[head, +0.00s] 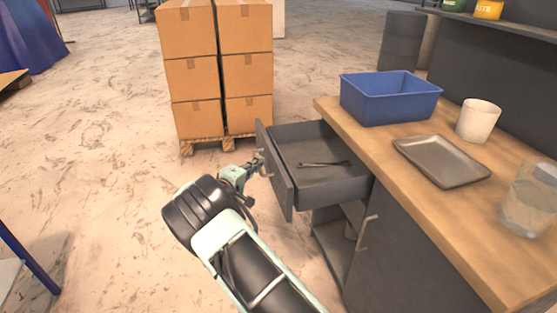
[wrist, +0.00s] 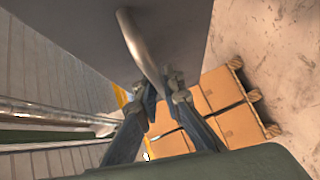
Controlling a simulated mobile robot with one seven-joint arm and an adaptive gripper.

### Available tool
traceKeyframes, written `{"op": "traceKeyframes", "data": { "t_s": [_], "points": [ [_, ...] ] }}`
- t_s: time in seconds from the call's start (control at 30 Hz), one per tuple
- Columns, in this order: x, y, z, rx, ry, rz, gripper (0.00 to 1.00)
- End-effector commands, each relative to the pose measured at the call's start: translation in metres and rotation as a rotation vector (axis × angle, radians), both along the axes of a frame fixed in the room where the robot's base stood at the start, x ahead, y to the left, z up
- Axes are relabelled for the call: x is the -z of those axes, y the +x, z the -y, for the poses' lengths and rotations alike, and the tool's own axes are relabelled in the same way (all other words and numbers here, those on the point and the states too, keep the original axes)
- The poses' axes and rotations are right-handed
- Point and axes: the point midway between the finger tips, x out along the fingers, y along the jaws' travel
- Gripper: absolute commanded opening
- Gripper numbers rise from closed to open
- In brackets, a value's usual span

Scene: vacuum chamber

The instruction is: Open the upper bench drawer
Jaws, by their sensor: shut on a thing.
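The upper bench drawer (head: 318,180) stands pulled out from the bench in the head view, with a dark tool lying inside it. Its front panel (head: 277,168) faces left, toward my arm. My gripper (head: 257,165) is at the drawer front and is shut on the drawer handle. In the wrist view, the handle (wrist: 142,45) is a curved metal bar on the grey drawer front (wrist: 75,30). The fingers of my gripper (wrist: 165,88) close around the handle's end nearest the boxes.
The wooden bench top (head: 400,205) holds a blue bin (head: 390,105), a grey tray (head: 440,165), a white cup (head: 478,120) and a clear glass (head: 530,205). Stacked cardboard boxes (head: 195,80) stand on a pallet behind the drawer. A cabinet door (head: 395,250) is below.

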Motion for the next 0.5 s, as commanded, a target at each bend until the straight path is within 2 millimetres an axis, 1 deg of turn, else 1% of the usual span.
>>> {"op": "traceKeyframes", "data": {
  "t_s": [0.03,0.2,0.33,0.5],
  "points": [
    [0.002,-0.004,-0.012,-0.001,0.003,-0.002,0.0],
    [0.002,-0.013,-0.04,0.0,0.003,-0.001,0.0],
    [0.002,-0.018,-0.054,0.0,0.001,0.0,0.0],
    [0.001,-0.021,-0.063,-0.001,0.0,0.0,0.0]
  ]
}}
